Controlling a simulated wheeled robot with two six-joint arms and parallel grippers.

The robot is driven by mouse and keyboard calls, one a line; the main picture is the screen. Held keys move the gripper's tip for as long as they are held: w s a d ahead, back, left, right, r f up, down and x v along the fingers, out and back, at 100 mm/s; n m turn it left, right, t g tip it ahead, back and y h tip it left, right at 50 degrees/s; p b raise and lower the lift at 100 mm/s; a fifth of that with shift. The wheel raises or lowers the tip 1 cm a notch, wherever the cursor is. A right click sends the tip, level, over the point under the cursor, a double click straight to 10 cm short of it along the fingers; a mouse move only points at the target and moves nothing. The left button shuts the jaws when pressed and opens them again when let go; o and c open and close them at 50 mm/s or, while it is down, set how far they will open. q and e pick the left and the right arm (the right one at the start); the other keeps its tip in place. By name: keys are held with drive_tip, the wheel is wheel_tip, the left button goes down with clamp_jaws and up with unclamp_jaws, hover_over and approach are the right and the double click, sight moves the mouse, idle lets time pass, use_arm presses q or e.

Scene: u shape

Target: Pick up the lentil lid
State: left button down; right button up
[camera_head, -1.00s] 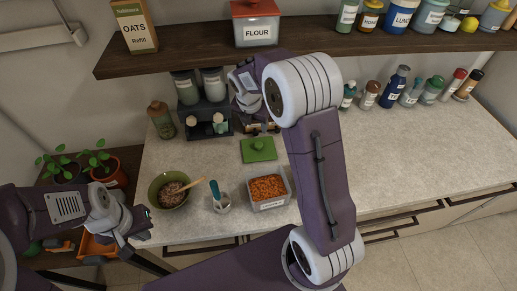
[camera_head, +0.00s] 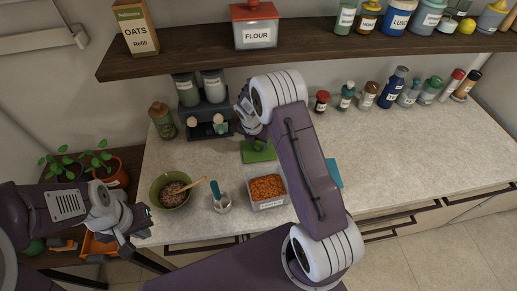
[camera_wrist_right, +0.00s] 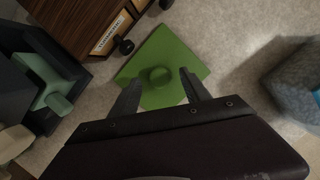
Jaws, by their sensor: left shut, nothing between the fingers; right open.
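The green square lid (camera_head: 258,153) with a round knob lies flat on the counter, behind the clear container of orange lentils (camera_head: 267,188). In the right wrist view the lid (camera_wrist_right: 190,62) is straight ahead, its knob between the fingertips. My right gripper (camera_wrist_right: 160,84) is open above the lid, with nothing held; the picture does not show it touching the knob. In the head view my right wrist hides much of this gripper. My left gripper (camera_head: 122,238) is shut and empty at the lower left, away from the lid.
A dark rack (camera_head: 208,120) stands behind. In the wrist view a labelled wooden box (camera_wrist_right: 88,22) is close to the lid.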

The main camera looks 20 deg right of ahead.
drive_tip(key=shift+w+d+f, duration=0.15)
drive_tip(key=shift+w+f, duration=0.05)
drive_tip(key=shift+f, duration=0.35)
clamp_jaws()
